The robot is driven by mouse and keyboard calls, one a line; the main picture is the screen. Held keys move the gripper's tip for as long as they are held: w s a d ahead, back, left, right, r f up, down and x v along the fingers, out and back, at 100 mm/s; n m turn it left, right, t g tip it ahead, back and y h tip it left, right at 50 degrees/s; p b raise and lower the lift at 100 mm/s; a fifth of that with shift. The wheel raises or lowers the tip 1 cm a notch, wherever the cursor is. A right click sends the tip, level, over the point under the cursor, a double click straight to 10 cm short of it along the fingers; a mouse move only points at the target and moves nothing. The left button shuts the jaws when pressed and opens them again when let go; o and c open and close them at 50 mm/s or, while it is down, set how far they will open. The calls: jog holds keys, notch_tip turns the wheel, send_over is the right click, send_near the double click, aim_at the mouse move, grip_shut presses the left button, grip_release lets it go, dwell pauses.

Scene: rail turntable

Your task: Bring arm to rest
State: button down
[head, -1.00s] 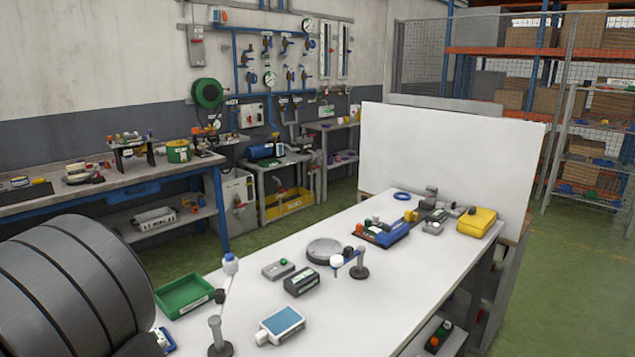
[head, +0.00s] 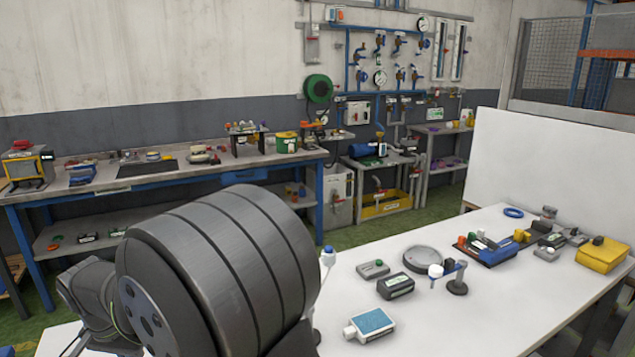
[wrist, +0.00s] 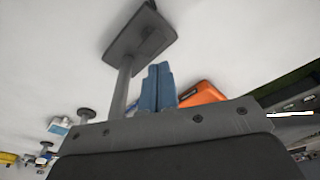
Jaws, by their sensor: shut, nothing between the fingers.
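My gripper (wrist: 157,72) shows in the wrist view as two blue fingers side by side, shut with nothing between them. The fingers point up in the picture, beside a grey post with a flat rectangular plate (wrist: 140,35). I cannot tell whether they touch it. In the head view my large dark ribbed arm link fills the lower left and centre, and the gripper is not visible there. A round grey turntable disc (head: 424,260) lies on the white table (head: 440,325).
An orange object (wrist: 203,93) is close right of the fingers in the wrist view. On the table are a blue-topped device (head: 370,325), small grey boxes (head: 395,286), a short post (head: 457,283), a blue organiser (head: 487,250) and a yellow case (head: 602,255). A white panel (head: 555,180) stands behind.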

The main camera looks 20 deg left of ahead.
jog(key=shift+r, duration=0.45)
notch_tip(320, 180, down, 7)
jog(key=shift+r, duration=0.1)
dwell(0.5)
notch_tip(320, 180, up, 15)
jog(key=w+n+g, duration=0.1)
jog(key=n, duration=0.5)
jog(key=shift+w+f+n, duration=0.2)
jog(key=shift+w+n, duration=0.1)
jog(key=shift+w, duration=0.05)
dwell(0.9)
jog(key=shift+d, duration=0.1)
